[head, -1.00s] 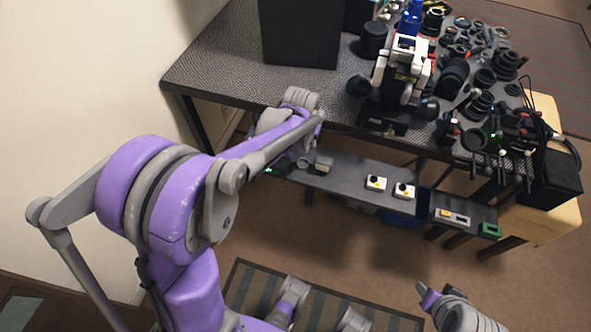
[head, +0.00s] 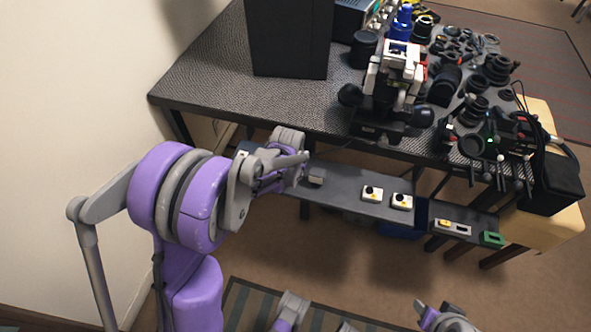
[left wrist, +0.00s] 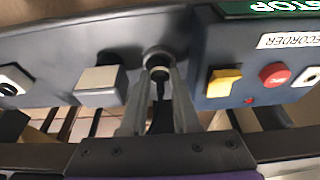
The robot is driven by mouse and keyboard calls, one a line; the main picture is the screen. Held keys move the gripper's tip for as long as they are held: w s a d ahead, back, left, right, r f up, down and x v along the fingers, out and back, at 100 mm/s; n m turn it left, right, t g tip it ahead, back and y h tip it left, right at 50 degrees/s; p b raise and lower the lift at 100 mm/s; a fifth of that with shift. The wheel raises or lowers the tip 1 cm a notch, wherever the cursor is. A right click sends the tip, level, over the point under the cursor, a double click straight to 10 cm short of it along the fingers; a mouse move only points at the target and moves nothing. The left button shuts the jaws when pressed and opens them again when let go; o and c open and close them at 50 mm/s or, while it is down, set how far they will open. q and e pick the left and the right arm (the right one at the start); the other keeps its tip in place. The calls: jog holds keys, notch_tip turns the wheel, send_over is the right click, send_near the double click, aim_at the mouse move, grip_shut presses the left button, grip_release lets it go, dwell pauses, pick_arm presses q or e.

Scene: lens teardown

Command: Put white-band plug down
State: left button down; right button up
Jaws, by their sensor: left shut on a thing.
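In the left wrist view, the white-band plug (left wrist: 160,73) is a small dark plug with a pale ring. My left gripper (left wrist: 159,82) is shut on it, a finger at each side. The plug's end is at a round dark opening (left wrist: 158,57) on the dark panel. I cannot tell whether it is inside it or just in front. In the head view, my left forearm ends at the left end of the long grey panel (head: 345,183). It hides the gripper and plug there.
In the wrist view, a grey square block (left wrist: 100,80) stands left of the plug. A recorder box with a yellow switch (left wrist: 223,82) and red button (left wrist: 274,75) is right. In the head view, the cluttered table (head: 205,75) stands behind the panel. Floor in front is partly clear.

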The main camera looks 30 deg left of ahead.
pick_arm(q)
jog(key=shift+f, duration=0.25)
jog(key=c, duration=0.6)
grip_release()
jog(key=shift+c, duration=0.2)
